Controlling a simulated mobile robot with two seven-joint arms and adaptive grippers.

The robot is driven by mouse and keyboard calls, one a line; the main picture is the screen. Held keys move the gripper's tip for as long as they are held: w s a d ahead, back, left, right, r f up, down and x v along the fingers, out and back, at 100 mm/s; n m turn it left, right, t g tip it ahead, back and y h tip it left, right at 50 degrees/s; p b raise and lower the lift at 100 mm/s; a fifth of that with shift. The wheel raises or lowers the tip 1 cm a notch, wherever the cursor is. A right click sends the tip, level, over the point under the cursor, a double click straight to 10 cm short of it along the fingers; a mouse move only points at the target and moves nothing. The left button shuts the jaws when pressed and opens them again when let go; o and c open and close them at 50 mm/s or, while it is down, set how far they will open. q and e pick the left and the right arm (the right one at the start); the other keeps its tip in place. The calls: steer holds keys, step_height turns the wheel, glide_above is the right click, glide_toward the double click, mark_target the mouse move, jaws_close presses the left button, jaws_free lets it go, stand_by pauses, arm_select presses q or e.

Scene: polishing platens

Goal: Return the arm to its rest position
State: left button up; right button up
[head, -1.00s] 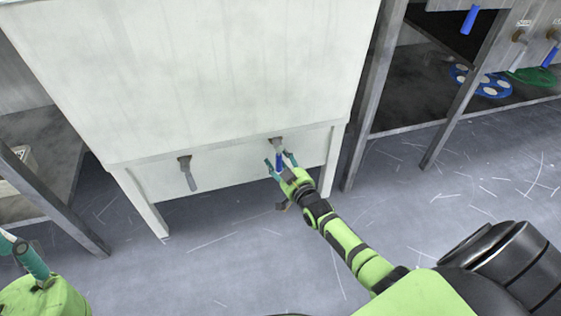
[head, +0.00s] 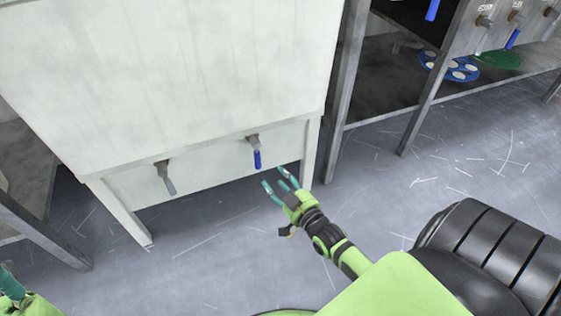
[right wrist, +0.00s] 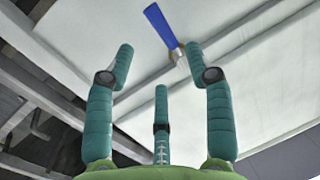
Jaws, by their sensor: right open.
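My right gripper (head: 278,182) is open and empty, just in front of and below the blue valve handle (head: 257,159) on the white cabinet (head: 170,75). A gap shows between its fingers and the handle. In the right wrist view the open teal fingers (right wrist: 159,62) stand apart with nothing between them, and the blue handle (right wrist: 162,27) lies beyond the tips. The handle hangs down from its valve. My left gripper (head: 12,287) shows only in part at the bottom left corner, so its jaws cannot be judged.
A grey valve handle (head: 165,180) hangs on the cabinet's lower panel to the left. A metal rack (head: 340,95) stands to the right, holding a blue disc with pale pads (head: 452,69) and a green disc (head: 500,59). The scratched grey floor (head: 400,200) in front is clear.

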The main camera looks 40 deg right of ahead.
steer(key=shift+s, duration=0.4)
steer(key=shift+r, duration=0.1)
